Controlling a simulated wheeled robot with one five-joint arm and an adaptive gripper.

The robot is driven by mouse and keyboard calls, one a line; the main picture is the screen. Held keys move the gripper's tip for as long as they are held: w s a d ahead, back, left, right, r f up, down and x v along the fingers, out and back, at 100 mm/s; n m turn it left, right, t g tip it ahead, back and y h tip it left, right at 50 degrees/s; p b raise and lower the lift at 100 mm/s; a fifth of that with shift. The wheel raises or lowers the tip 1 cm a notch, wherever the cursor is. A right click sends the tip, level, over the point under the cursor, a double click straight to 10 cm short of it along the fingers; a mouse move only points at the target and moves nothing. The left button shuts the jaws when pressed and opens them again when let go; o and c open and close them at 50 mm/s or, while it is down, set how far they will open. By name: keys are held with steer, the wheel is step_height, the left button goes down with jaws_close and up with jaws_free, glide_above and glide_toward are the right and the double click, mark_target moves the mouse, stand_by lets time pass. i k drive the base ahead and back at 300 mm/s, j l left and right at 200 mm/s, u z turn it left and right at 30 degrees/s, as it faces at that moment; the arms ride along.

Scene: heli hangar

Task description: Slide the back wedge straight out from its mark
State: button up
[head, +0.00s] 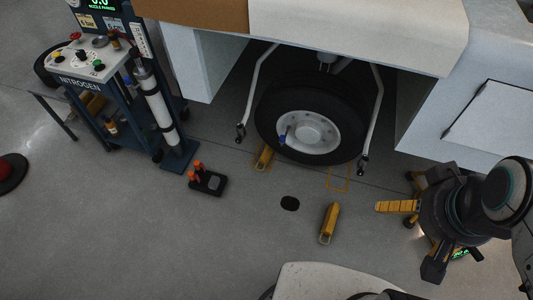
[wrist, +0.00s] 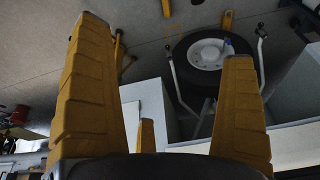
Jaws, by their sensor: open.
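One yellow wedge (head: 264,158) sits against the left side of the black wheel (head: 275,103), on a yellow outlined mark. It shows in the wrist view (wrist: 227,20), upside down, beside the wheel. A second yellow wedge (head: 328,223) lies on the open floor, apart from the wheel. An empty outlined mark (head: 338,178) lies between it and the wheel's right side. Which wedge counts as the back one I cannot tell. My gripper (head: 397,207) is right of the loose wedge, clear of it. In the wrist view its yellow fingers (wrist: 163,40) are spread and empty.
A nitrogen cart (head: 120,95) stands at the left. A dark tray with orange-topped items (head: 207,182) lies on the floor. White struts flank the wheel, under the aircraft body (head: 355,30). A yellow-legged stand (head: 412,180) is partly behind my arm. Floor around the loose wedge is mostly clear.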

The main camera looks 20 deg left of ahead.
mark_target(264, 158)
steer(key=i+j+u, duration=0.1)
steer(key=u, duration=0.4)
steer(key=i+j+u, duration=0.2)
steer(key=u, duration=0.3)
steer(key=i+j+u, duration=0.15)
steer(key=u, duration=0.35)
steer(key=i+u, duration=0.2)
steer(key=u, duration=0.3)
steer(key=i+u, duration=0.2)
steer(key=u, duration=0.25)
steer(key=i+l+u, duration=0.1)
steer(key=u, duration=0.4)
steer(key=i+l+u, duration=0.2)
steer(key=u, duration=0.3)
